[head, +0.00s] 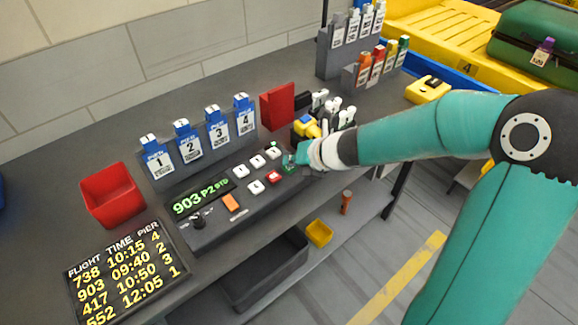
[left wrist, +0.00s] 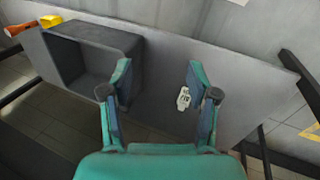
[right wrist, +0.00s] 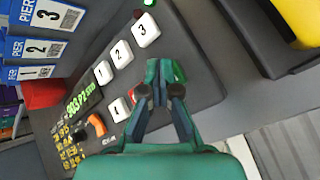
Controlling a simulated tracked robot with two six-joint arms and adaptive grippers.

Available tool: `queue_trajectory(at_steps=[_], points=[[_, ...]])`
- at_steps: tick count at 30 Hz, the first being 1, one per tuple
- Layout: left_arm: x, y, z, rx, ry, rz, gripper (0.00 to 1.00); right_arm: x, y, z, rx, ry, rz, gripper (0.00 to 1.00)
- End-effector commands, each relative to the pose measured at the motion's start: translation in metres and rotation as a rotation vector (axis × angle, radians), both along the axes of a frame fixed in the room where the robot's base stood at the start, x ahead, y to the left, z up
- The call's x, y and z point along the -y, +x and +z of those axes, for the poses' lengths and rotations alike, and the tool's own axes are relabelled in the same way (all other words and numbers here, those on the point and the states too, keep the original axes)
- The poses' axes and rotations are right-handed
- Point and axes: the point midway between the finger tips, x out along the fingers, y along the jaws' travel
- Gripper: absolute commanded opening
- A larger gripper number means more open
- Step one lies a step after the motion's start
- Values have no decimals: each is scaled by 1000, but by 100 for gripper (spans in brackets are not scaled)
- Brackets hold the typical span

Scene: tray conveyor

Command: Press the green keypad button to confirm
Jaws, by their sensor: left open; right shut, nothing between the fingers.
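The keypad console (head: 222,222) lies on the grey bench, with a display reading 903 P2 STD. It carries white keys (head: 257,161), a red key (head: 273,177) and an orange switch (head: 231,202). My right gripper (head: 290,163) is shut and empty, its fingertips at the console's right end, beside the red key. In the right wrist view its fingertips (right wrist: 164,70) are low over the console, past the white keys (right wrist: 145,30). Contact cannot be told. My left gripper (left wrist: 158,80) is open and empty.
A red bin (head: 111,196) and the flight board (head: 127,273) stand left. Blue numbered pier holders (head: 190,148) line the back. A red box (head: 278,105) and a yellow-handled tool (head: 306,126) stand behind my right gripper. A grey bin (left wrist: 75,60) sits below.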

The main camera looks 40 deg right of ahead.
Motion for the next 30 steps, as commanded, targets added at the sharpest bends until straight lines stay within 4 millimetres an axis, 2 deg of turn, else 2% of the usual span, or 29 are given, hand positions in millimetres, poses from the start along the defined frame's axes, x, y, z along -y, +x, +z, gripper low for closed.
queue_trajectory(at_steps=[7,17,30], points=[[0,0,2,0,0,0,60,0,0,1,-2,0,1,0],[0,0,18,0,0,0,60,0,0,17,-1,0,0,0],[0,0,20,0,0,0,60,0,0,20,-1,-1,-1,0]])
